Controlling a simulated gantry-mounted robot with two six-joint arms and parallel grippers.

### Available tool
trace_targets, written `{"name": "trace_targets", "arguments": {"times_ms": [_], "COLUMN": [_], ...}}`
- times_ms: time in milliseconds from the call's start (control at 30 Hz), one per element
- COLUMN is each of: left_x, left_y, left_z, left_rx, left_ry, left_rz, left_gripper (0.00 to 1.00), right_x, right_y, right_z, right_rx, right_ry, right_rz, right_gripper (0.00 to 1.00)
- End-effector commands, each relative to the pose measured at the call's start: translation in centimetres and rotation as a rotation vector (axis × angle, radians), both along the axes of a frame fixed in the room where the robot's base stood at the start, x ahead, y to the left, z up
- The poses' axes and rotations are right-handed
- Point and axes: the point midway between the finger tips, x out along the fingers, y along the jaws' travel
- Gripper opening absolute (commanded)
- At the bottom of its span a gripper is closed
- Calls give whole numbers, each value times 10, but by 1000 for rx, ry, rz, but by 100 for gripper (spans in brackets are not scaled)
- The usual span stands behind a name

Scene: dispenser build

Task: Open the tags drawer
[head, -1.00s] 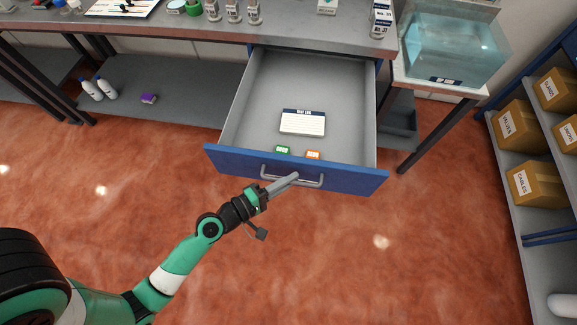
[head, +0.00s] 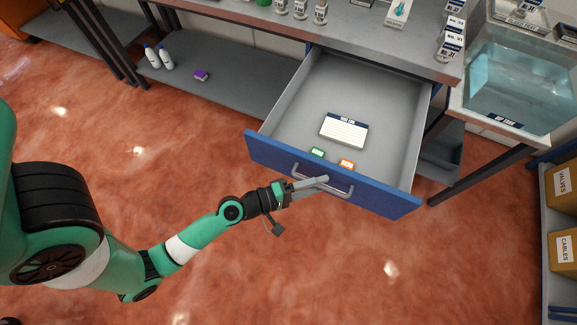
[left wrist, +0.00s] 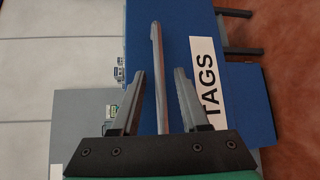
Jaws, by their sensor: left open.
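The tags drawer (head: 290,115) stands pulled out from under the workbench in the head view. Its blue front bears a grey bar handle (head: 340,190). A white label reading TAGS (left wrist: 208,80) is on the front in the left wrist view. My left gripper (head: 324,181) is at the handle; in the left wrist view its two open fingers (left wrist: 157,75) lie on either side of the handle bar (left wrist: 158,60), with gaps visible. Inside the drawer are a white card with a dark header (head: 344,130), a green tag (head: 317,152) and an orange tag (head: 346,164). My right gripper is out of view.
The workbench top (head: 360,30) holds several small labelled items. A water tank (head: 520,75) stands on a side table at the right. A shelf at far right holds boxes (head: 563,190). White bottles (head: 152,57) and a purple item (head: 201,76) sit on the lower shelf. The floor before the drawer is clear.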

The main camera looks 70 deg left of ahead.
Motion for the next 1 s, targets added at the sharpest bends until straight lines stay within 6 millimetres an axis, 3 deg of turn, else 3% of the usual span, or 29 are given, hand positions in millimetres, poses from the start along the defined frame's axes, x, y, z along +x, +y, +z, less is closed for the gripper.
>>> {"name": "trace_targets", "arguments": {"times_ms": [400,700,1000], "left_x": [-85,-108,-111], "left_y": [6,7,6], "left_z": [10,15,16], "left_rx": [-2,-1,1], "left_ry": [0,0,-1], "left_rz": [12,3,-1], "left_gripper": [45,45,45], "right_x": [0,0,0], "right_y": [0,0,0], "right_z": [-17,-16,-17], "right_rx": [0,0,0], "right_ry": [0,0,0], "right_rz": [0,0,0], "right_gripper": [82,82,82]}}
